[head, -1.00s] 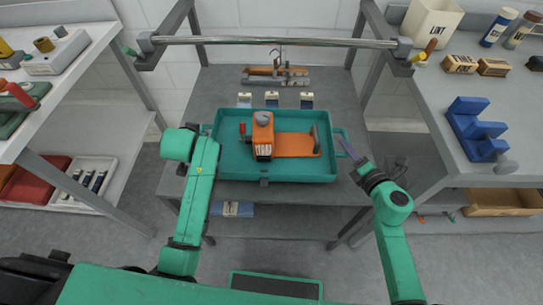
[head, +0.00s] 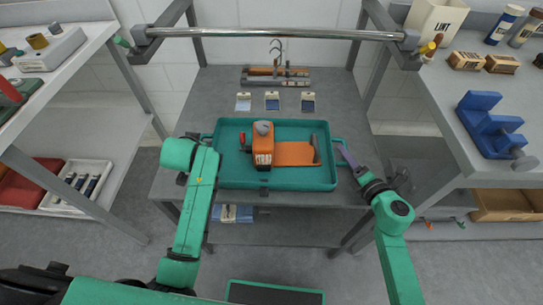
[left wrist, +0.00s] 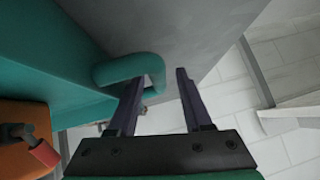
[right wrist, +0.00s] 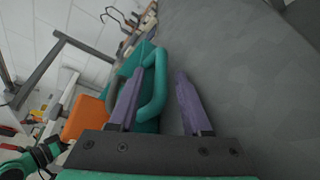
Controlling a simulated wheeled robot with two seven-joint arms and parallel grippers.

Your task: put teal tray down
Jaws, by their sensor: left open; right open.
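The teal tray (head: 228,178) appears to rest level on the grey table (head: 345,90), near its front edge. It holds an orange device (head: 295,153) with a grey knob and a red-tipped part. My left gripper (left wrist: 160,75) is open at the tray's left handle (left wrist: 128,66), with its fingers on either side of the handle bar. My right gripper (head: 345,155) is open at the right handle (right wrist: 155,95); one finger is inside the loop, the other outside. The left fingers are mostly hidden by my wrist in the head view.
Several small tagged packets (head: 272,102) lie behind the tray, with a clamp-like tool (head: 275,80) beyond them. A metal rail (head: 275,34) crosses above the back. The right bench holds a blue stepped block (head: 490,125). A shelf (head: 290,232) lies under the table.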

